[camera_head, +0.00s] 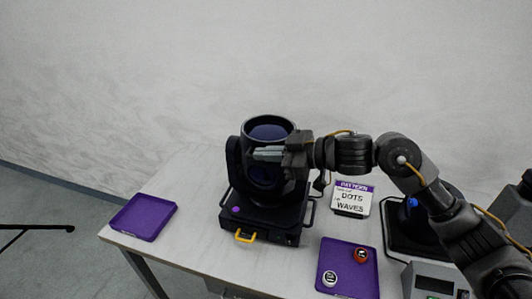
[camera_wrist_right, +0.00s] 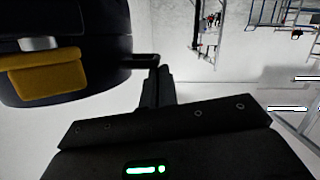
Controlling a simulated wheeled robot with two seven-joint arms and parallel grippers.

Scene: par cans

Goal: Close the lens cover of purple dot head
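The purple dot head (camera_head: 250,192) is a black moving-head lamp on a base with a purple dot (camera_head: 236,209) and a yellow handle (camera_head: 244,237). A round rim with a dark blue disc (camera_head: 268,131) is at its top, and another dark bluish disc shows below. I cannot tell surely which is lens and which is cover. My right gripper (camera_head: 268,154) reaches across the head's front, between the discs. In the right wrist view its fingers (camera_wrist_right: 157,88) look closed together, beside a thin dark bar from a black rounded body with a yellow tab (camera_wrist_right: 45,75). My left gripper is out of view.
A purple tray (camera_head: 145,217) lies empty at the table's left. Another purple tray (camera_head: 348,272) in front holds two small round pieces. A sign (camera_head: 352,199) reads "PATTERN DOTS WAVES". A second lamp with a blue dot (camera_head: 412,202) stands right, partly behind my arm.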

